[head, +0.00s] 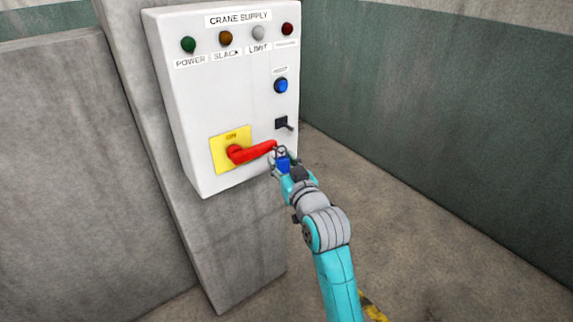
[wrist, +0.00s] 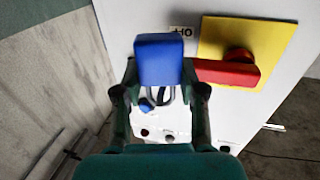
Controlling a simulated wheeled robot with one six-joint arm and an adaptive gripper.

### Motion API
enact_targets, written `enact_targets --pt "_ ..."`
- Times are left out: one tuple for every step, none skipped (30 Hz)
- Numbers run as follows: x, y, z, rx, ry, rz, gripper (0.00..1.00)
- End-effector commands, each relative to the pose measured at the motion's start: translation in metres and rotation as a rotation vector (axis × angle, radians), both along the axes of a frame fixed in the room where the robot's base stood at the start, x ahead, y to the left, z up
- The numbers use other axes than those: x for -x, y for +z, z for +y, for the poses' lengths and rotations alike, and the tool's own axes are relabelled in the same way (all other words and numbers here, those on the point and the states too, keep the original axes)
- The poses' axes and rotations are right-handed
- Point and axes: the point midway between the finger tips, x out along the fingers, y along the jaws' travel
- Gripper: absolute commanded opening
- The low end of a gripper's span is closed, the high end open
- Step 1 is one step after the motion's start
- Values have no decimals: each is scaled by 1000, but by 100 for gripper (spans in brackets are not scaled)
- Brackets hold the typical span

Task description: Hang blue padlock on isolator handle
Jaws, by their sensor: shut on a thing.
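The blue padlock (head: 283,164) is held upright in my gripper (head: 281,161), its grey shackle upward, at the tip of the red isolator handle (head: 253,152). In the wrist view, the blue padlock body (wrist: 159,62) sits between my gripper's two fingers (wrist: 160,72), with the shackle below it in the picture. The red handle (wrist: 226,72) lies just right of the padlock there, its tip partly hidden. I cannot tell whether the shackle is around the handle or only beside it. The handle points right and slightly up from its yellow plate (head: 217,158).
The white crane supply box (head: 205,100) carries several lamps along its top, a blue button (head: 281,86) and a black switch (head: 282,123) above the handle tip. A concrete pillar (head: 245,240) stands behind it. Open floor (head: 430,240) lies to the right.

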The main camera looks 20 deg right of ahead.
Motion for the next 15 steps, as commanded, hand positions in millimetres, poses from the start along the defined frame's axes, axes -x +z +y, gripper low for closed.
enact_targets --pt "-3 1 1 0 0 -1 3" --pt "-4 1 2 0 0 -2 3" --pt "-6 0 2 0 0 -2 3" --pt "-7 -1 2 0 0 -2 3" --pt "-8 -2 3 0 0 -1 3" --pt "-9 -4 3 0 0 -1 3" --pt "-11 -4 3 1 0 0 3" --pt "-11 -5 4 1 0 0 3" --pt "-13 -6 4 1 -1 0 3" --pt "-13 -6 4 1 -1 -1 3" --pt "-14 -7 4 1 -1 -1 3" --pt "-15 -8 5 1 -1 -1 3" --pt "-15 -9 5 1 -1 -1 3" --pt "-15 -9 5 0 -1 -1 3" --pt "-16 -10 5 0 -1 -1 3"
